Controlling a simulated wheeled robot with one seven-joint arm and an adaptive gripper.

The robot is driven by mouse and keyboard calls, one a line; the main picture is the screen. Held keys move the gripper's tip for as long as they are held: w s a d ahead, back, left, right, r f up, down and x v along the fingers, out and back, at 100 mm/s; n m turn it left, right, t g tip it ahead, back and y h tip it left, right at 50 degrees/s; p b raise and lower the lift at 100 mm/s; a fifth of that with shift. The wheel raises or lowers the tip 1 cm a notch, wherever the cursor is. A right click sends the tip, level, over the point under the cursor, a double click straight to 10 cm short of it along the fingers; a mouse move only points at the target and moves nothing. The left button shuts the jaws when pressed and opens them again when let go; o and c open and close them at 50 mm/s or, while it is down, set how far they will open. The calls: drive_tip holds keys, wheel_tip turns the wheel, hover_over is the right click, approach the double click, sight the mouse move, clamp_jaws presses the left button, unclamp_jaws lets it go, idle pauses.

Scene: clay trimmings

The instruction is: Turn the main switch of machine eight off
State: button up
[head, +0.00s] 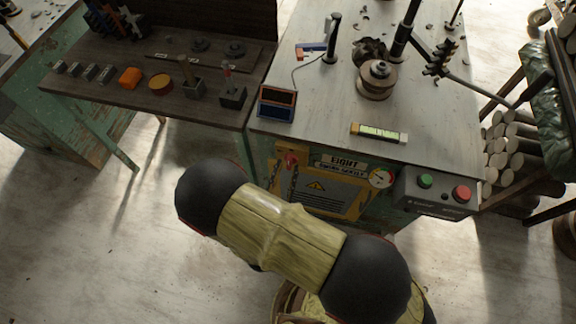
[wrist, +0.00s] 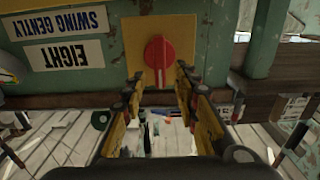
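The main switch is a red round knob (wrist: 159,53) on a yellow plate (wrist: 133,30), on the green front of the machine. Its raised grip appears to run up and down in the wrist view. The label beside it reads EIGHT (wrist: 66,56), upside down there. In the head view the red knob (head: 291,159) shows left of the EIGHT label (head: 343,160). My gripper (wrist: 159,80) is open, its two fingers apart on either side of the knob's lower part in the picture. I cannot tell whether they touch it. In the head view my gripper is hidden behind my arm.
A pressure gauge (head: 381,178) and a control box with a green button (head: 425,181) and a red button (head: 461,193) sit right of the label. A yellow-framed warning panel (head: 316,186) is below. A wooden bench (head: 140,100) with small items stands left.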

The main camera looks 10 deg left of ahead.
drive_tip(key=shift+w+b, duration=0.3)
drive_tip(key=shift+w, duration=0.9)
drive_tip(key=shift+c, duration=0.6)
clamp_jaws()
